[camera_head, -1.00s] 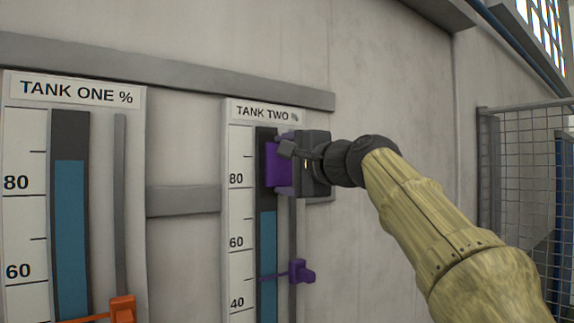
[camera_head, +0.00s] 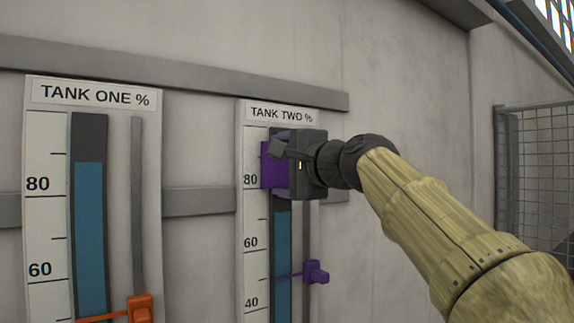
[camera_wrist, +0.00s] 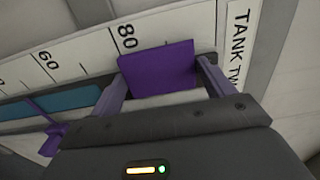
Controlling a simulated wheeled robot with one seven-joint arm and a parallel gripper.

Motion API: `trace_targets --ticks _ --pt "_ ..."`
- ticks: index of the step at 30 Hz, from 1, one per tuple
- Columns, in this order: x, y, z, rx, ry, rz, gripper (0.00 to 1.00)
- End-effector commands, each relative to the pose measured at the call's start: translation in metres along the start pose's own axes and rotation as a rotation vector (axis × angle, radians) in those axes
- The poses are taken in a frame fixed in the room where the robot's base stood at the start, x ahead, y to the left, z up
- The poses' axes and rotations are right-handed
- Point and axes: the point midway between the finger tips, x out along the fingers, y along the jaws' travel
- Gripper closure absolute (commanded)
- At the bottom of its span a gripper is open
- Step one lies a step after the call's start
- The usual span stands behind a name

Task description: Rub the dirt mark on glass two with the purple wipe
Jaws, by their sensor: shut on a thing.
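My gripper (camera_head: 283,165) is shut on the purple wipe (camera_head: 271,168) and holds it at the upper part of the tank two gauge. The wipe also shows between the fingers in the wrist view (camera_wrist: 158,70), beside the 80 mark. It covers part of the dark glass tube, glass two (camera_head: 282,245), above the blue liquid. I cannot tell whether the wipe touches the glass. No dirt mark shows; the wipe and gripper hide that stretch of the tube. The tank two label (camera_head: 281,113) is just above my gripper.
A purple pointer (camera_head: 316,272) sits on the tank two slide rail below my gripper. The tank one gauge (camera_head: 90,240), with an orange pointer (camera_head: 139,309), stands to the left. Grey rails cross the wall. A mesh fence (camera_head: 545,180) is at the right.

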Motion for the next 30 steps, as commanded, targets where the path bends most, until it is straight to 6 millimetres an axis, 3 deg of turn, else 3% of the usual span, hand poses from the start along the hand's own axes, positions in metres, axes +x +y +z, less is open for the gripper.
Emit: trace_targets --ticks 16,30 --pt "-0.001 -0.029 -0.001 0.0 0.0 0.0 0.37" --pt "-0.001 -0.029 -0.009 0.001 0.001 0.003 0.37"
